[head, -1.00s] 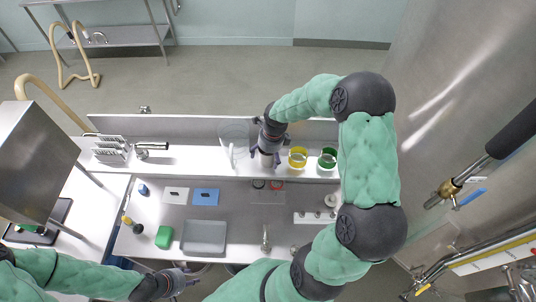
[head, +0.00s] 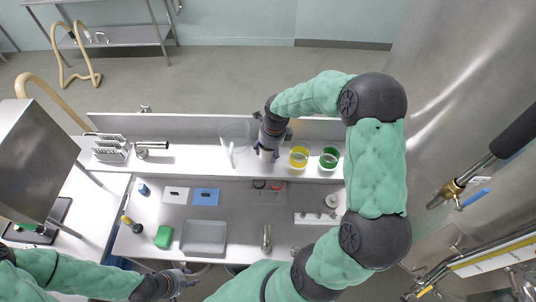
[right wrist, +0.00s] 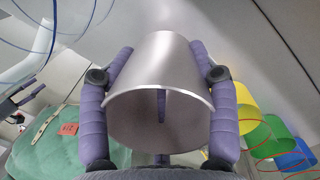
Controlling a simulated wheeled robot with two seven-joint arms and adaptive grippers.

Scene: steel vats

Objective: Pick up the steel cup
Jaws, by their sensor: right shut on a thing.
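The steel cup (right wrist: 160,90) is a plain grey metal cup, held between the two purple fingers of my right gripper in the right wrist view, its open rim facing the camera. In the head view the cup (head: 266,155) shows only as a small grey patch under my right gripper (head: 269,148), at the raised white back shelf. Whether its base touches the shelf cannot be told. My left gripper (head: 186,276) is low in the head view, near the front of the bench and away from the cup. Its finger opening is too small to tell.
A clear beaker (head: 235,138) stands close left of the cup. A yellow cup (head: 299,157) and a green cup (head: 329,158) stand to its right. A blue cup (right wrist: 291,160) shows in the wrist view. A grey tray (head: 205,251) lies on the lower bench.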

